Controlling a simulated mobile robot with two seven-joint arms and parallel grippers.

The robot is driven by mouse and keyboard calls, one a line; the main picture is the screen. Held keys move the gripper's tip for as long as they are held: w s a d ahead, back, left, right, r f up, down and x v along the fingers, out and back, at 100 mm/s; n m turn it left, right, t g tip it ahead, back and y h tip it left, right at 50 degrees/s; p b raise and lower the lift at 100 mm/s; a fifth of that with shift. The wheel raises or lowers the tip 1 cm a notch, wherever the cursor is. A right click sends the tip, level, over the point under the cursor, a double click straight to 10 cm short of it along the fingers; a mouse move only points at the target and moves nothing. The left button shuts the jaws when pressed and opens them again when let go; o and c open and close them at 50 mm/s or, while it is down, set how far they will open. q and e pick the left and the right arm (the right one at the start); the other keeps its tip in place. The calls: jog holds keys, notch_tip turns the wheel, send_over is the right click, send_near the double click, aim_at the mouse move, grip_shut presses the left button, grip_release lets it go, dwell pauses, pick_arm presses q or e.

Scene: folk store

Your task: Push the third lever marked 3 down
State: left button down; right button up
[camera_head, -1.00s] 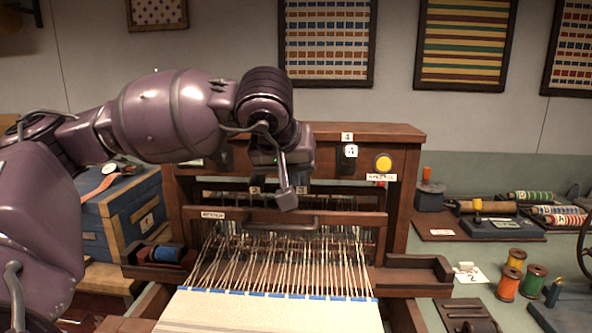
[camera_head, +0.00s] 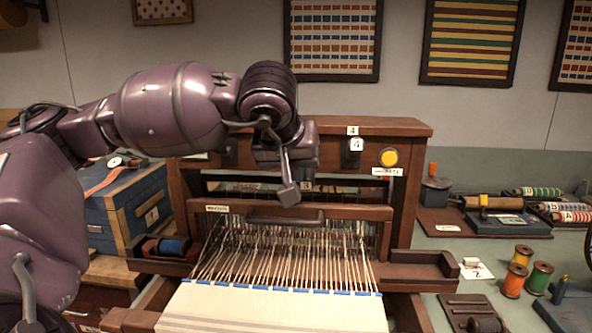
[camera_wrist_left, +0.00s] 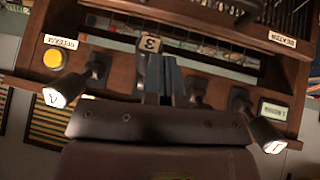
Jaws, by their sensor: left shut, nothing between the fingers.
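The lever marked 3 belongs to the brown wooden loom (camera_head: 390,200). The lever marked 4 (camera_head: 356,146) stands right of the gripper in the head view. My right gripper is not in view.
A lever with a white-ended knob (camera_wrist_left: 268,138) is at the right of the wrist view. Warp threads (camera_head: 290,255) stretch below the gripper. Thread spools (camera_head: 515,280) stand on the right table.

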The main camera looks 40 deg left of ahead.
pick_arm(q)
jog(key=s+d+r+p, duration=0.2)
jog(key=s+d+r, duration=0.1)
jog(key=s+r, duration=0.4)
jog(key=shift+s+d+r, duration=0.25)
jog(key=shift+s+r, duration=0.05)
jog(key=shift+s, duration=1.15)
